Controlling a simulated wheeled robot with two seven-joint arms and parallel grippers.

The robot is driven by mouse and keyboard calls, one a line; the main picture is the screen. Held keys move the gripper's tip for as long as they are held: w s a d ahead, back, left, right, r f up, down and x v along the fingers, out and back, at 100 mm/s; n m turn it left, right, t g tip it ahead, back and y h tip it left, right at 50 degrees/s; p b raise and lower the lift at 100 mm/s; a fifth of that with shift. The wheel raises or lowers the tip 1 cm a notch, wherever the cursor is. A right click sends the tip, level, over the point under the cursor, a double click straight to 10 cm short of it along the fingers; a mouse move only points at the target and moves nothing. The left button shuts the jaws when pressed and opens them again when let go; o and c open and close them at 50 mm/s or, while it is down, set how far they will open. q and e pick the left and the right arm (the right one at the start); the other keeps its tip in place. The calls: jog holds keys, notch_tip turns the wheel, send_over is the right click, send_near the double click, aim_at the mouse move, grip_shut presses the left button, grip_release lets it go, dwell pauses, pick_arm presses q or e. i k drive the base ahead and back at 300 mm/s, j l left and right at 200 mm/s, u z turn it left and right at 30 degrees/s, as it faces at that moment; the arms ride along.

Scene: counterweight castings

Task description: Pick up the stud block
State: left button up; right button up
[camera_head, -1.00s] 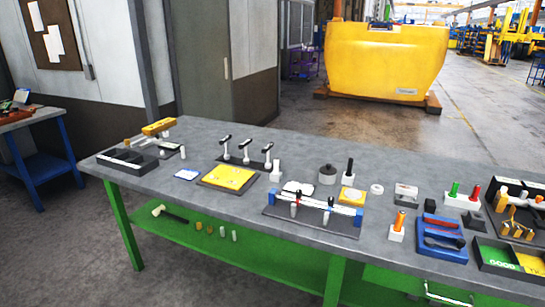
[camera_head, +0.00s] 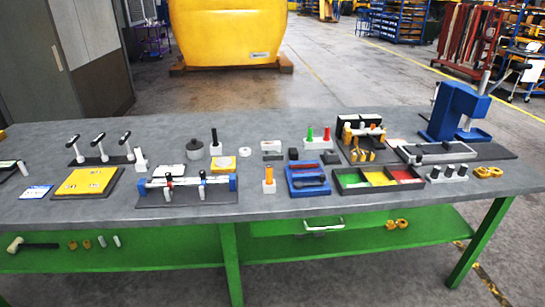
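A light block with several dark upright studs (camera_head: 451,174) stands near the right front of the grey workbench (camera_head: 290,206). It looks like the stud block. It sits right of the black tray with green, yellow and red compartments (camera_head: 379,180) and left of small yellow parts (camera_head: 488,172). Neither of my grippers is in view, and nothing covers the block.
A blue press (camera_head: 455,112) on a dark plate stands behind the block. A blue tray (camera_head: 307,180), an orange-topped holder (camera_head: 269,181) and a clamp fixture (camera_head: 187,188) line the front. Bare bench top lies along the front edge.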

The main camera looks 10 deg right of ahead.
aim_at(272, 155)
jog(key=i+j, duration=0.35)
jog(key=i, duration=0.15)
jog(key=i+j+z, duration=0.1)
jog(key=i+j, duration=0.25)
jog(key=i, duration=0.15)
